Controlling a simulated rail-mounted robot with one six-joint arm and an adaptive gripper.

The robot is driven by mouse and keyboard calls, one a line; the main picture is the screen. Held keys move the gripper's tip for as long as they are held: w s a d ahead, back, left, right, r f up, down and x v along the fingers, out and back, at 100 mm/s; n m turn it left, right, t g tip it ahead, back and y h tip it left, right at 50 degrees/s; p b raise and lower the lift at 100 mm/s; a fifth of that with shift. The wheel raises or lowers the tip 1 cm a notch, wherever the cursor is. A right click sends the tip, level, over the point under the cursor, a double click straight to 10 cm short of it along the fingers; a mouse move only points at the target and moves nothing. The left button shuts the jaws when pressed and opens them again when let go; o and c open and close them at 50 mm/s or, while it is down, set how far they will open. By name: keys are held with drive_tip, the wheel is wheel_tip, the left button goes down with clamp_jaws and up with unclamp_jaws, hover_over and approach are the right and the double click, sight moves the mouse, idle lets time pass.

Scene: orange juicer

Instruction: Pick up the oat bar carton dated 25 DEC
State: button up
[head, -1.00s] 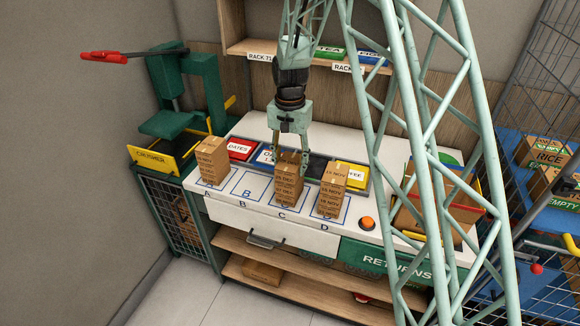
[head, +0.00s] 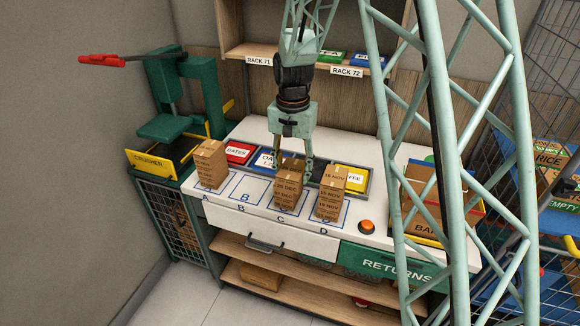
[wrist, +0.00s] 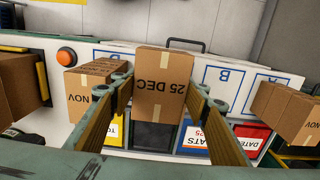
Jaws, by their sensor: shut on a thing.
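The brown oat bar carton (wrist: 160,90) marked 25 DEC sits between my gripper's fingers in the wrist view, its print upside down. My gripper (head: 293,167) is shut on it, one finger on each side. In the head view the held carton (head: 292,165) shows just behind and above the top of the stack (head: 287,191) at square C. The stack hides its lower part, so I cannot tell how far apart they are. The stack's upper carton also seems to read DEC; the print is small.
Carton stacks stand at A (head: 210,165) and D (head: 331,192); D's top reads 15 NOV. Square B (head: 245,188) is empty. Coloured trays line the back, including a yellow one (head: 346,178). An orange button (head: 367,226) is right of D. The crusher (head: 160,153) is left.

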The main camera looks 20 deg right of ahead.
sight(299, 191)
drive_tip(key=s, duration=0.6)
drive_tip(key=s+r, duration=0.1)
drive_tip(key=s, duration=0.2)
drive_tip(key=shift+s+a+b, duration=0.3)
drive_tip(key=shift+s+b, duration=0.05)
drive_tip(key=shift+w, duration=0.1)
